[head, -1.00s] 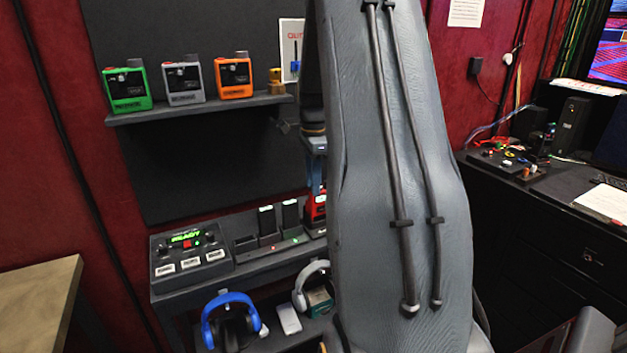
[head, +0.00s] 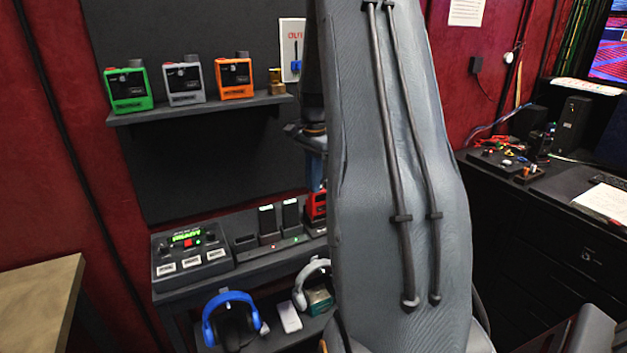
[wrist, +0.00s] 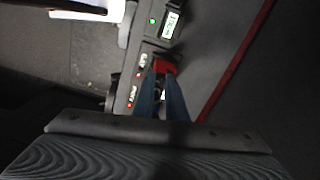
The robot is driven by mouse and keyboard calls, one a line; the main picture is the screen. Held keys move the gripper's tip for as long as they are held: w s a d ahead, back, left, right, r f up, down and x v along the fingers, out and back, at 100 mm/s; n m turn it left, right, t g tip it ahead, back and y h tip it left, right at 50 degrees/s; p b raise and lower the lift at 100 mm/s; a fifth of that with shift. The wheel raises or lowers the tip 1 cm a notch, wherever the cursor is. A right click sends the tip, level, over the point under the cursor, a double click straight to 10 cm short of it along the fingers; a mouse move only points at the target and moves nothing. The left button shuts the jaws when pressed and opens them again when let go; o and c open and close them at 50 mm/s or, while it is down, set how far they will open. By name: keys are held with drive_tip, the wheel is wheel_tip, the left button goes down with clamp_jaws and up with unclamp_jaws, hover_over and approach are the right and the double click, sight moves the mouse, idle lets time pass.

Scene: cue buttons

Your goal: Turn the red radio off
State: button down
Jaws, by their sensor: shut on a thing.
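The red radio (head: 316,208) stands at the right end of the dark charging rack, partly hidden behind my arm in the head view. In the wrist view a red part of the radio (wrist: 164,65) shows at the tips of my blue fingers. My gripper (wrist: 162,77) is shut on the top of the red radio, pointing down at it. In the head view only a bit of my blue fingers (head: 315,174) shows just above the radio. Which part of the top is held, and the radio's knob, cannot be made out.
A console (head: 191,254) with a green display and several buttons sits left of the charging rack (head: 272,247). Green (head: 128,90), grey (head: 183,83) and orange (head: 234,78) radios stand on the upper shelf.

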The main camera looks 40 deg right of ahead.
idle(0.3)
drive_tip(key=c, duration=1.8)
unclamp_jaws()
drive_tip(key=shift+o, duration=0.2)
drive_tip(key=shift+r+b, duration=1.2)
drive_tip(key=shift+r, duration=2.7)
drive_tip(key=s+a+f+n, duration=0.25)
drive_tip(key=a+n, duration=0.25)
drive_tip(key=a, duration=0.5)
drive_tip(key=s+a+f+n, duration=0.1)
drive_tip(key=a+f+n, duration=0.3)
drive_tip(key=a, duration=0.6)
drive_tip(key=s+a+f+n, duration=0.3)
drive_tip(key=s+a+n, duration=0.1)
drive_tip(key=s+a, duration=0.2)
drive_tip(key=s+a+f+n+t+b, duration=0.1)
drive_tip(key=s+a+f+n, duration=0.3)
drive_tip(key=s+a+n, duration=0.1)
drive_tip(key=shift+s+a, duration=0.85)
drive_tip(key=shift+a, duration=0.35)
